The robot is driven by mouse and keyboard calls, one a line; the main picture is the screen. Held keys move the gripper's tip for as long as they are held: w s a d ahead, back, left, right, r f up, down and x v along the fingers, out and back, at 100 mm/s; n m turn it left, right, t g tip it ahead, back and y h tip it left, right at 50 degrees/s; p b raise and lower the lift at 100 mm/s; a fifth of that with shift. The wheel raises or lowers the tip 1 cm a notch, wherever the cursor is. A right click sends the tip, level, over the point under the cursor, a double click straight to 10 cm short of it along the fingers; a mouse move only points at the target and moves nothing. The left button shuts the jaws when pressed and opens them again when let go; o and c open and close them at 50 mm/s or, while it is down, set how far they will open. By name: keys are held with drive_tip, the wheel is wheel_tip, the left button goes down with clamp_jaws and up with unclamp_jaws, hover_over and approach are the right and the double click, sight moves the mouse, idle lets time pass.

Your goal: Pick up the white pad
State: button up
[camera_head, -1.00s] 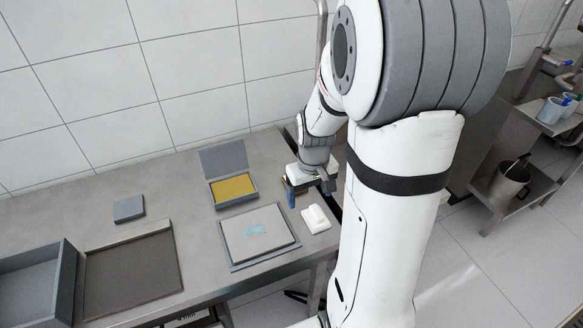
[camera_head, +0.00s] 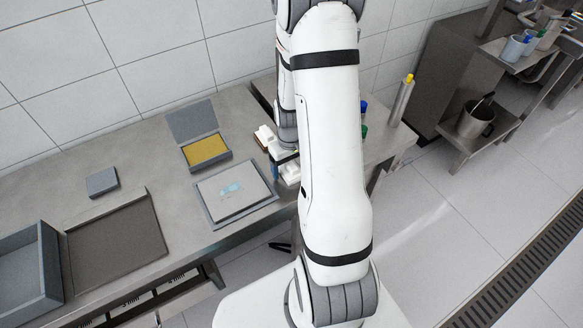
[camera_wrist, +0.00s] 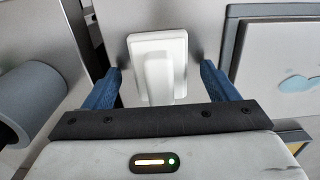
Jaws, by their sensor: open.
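The white pad (camera_wrist: 158,68) has a flat rectangular base with a raised ridge along its middle. In the wrist view it lies between the two blue fingers of my gripper (camera_wrist: 160,80), with a gap visible on each side. My gripper is open and holds nothing. In the head view, the pad (camera_head: 290,174) sits on the bench right of the grey plate, partly hidden by my arm. My gripper (camera_head: 277,167) is close beside or over it there; the exact height is hard to tell.
A grey plate with a light blue patch (camera_head: 232,190) lies just left of the pad. An open box with a yellow inside (camera_head: 206,150) is behind it. A small grey block (camera_head: 102,181) and a dark tray (camera_head: 115,240) are farther left. A grey roll (camera_wrist: 30,100) shows in the wrist view.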

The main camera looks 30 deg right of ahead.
sight(291, 163)
drive_tip(key=shift+f, duration=0.1)
drive_tip(key=c, duration=1.1)
wheel_tip(291, 163, up, 10)
idle(0.3)
